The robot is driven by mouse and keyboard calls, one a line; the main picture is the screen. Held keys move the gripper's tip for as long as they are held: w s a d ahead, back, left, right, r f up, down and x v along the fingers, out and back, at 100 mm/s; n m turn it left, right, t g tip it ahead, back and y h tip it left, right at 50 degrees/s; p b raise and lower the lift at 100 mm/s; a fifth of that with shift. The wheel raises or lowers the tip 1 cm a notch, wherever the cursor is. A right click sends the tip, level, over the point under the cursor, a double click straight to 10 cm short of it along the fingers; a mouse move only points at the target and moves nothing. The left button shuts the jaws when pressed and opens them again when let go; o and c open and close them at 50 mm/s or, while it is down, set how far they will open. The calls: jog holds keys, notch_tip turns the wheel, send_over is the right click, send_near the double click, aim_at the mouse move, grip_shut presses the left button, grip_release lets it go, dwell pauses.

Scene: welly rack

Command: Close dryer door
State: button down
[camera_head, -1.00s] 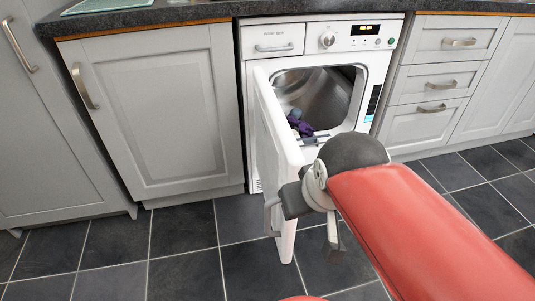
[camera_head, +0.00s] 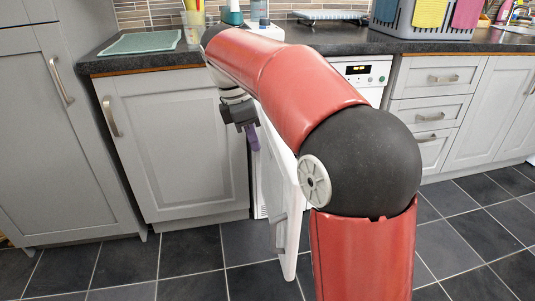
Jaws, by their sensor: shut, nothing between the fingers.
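The dryer (camera_head: 362,72) is a white machine under the worktop, largely hidden behind my red arm. Its white door (camera_head: 287,205) stands open, swung out from the left side towards me, with its edge facing me. My gripper (camera_head: 248,128) is to the left of the door's upper part, in front of the cabinet edge. It is shut, with nothing held. A narrow purple piece (camera_head: 253,138) shows right below it; I cannot tell what it belongs to. The door opening and drum are hidden by my arm. Whether the gripper touches the door is unclear.
A grey cupboard (camera_head: 175,150) stands left of the dryer and grey drawers (camera_head: 435,95) right of it. The worktop (camera_head: 140,57) holds a green mat (camera_head: 140,43) and a grey basket (camera_head: 425,18). The dark tiled floor (camera_head: 205,265) is clear.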

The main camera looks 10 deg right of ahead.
jog(key=d+f+b, duration=0.1)
jog(key=d+f, duration=0.5)
jog(key=f, duration=0.3)
jog(key=shift+d, duration=0.15)
jog(key=shift+s+d+r, duration=0.1)
jog(key=shift+s, duration=0.05)
